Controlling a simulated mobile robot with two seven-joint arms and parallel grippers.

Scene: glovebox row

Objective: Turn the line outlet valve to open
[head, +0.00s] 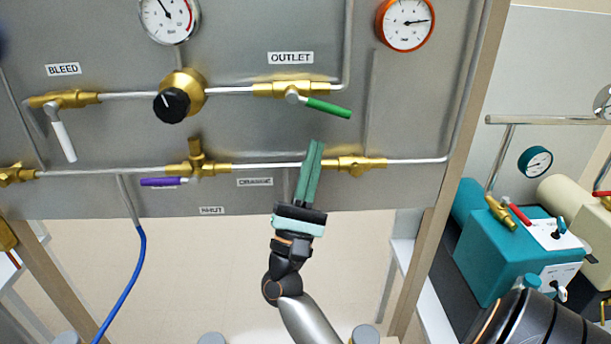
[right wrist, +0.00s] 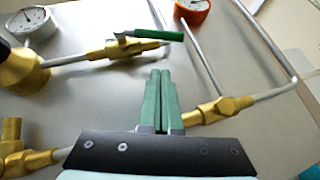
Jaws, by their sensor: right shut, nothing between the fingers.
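The outlet valve (head: 280,89) is a brass body in the upper pipe under the OUTLET label (head: 291,58). Its green lever (head: 328,107) points right and slightly down, at a shallow angle to the pipe. The lever also shows in the right wrist view (right wrist: 158,35), above the fingertips. My right gripper (head: 316,145) has long green fingers, shut with nothing between them. In the head view its tips are just below the lever, with a gap between. The fingers also show in the right wrist view (right wrist: 160,73). My left gripper is not in view.
A brass fitting (head: 358,163) on the lower pipe sits right beside my fingers. The bleed valve with its white lever (head: 64,140), a black knob (head: 172,105) and a purple lever (head: 160,182) are to the left. An orange-rimmed gauge (head: 405,24) is at upper right.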

